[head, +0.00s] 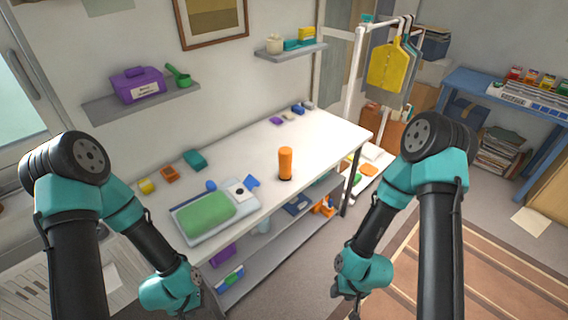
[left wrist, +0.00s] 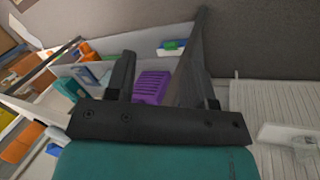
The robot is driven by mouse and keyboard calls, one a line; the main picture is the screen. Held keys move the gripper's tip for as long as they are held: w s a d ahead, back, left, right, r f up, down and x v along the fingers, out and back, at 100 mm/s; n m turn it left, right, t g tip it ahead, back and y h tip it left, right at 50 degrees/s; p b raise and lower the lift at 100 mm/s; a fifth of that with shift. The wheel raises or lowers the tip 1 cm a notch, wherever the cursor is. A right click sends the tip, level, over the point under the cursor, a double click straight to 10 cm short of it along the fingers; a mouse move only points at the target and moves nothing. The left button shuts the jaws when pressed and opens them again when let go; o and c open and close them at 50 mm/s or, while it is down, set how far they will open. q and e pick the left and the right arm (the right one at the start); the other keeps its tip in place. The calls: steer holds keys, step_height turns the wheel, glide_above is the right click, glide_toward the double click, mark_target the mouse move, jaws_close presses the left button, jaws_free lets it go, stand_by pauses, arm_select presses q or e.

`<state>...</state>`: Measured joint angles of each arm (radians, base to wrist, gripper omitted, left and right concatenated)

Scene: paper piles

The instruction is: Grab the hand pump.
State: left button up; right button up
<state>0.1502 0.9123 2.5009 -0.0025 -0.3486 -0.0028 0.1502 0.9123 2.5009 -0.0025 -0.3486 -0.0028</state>
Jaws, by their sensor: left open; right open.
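No object can be surely told as the hand pump. An orange cylinder (head: 285,163) stands upright on the white table, and an orange item (head: 323,207) lies on the shelf below, its shape too small to tell. My left gripper (left wrist: 163,55) is open and empty; in the left wrist view a purple ribbed object (left wrist: 152,87) shows between and beyond its fingers, apart from them as far as I can tell. In the head view that gripper is low, in front of the table's near left end. My right gripper (head: 347,292) is low, right of the table, touching nothing visible.
The white table (head: 325,146) holds a green pad (head: 207,214) on a tray and several small boxes. A lower shelf (head: 262,244) runs under it. A clothes rack (head: 358,90) and blue bench (head: 480,90) stand to the right. Open floor lies around a striped rug (head: 400,255).

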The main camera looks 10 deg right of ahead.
arm_select(q)
steer(key=shift+o, duration=0.2)
steer(key=o, duration=0.6)
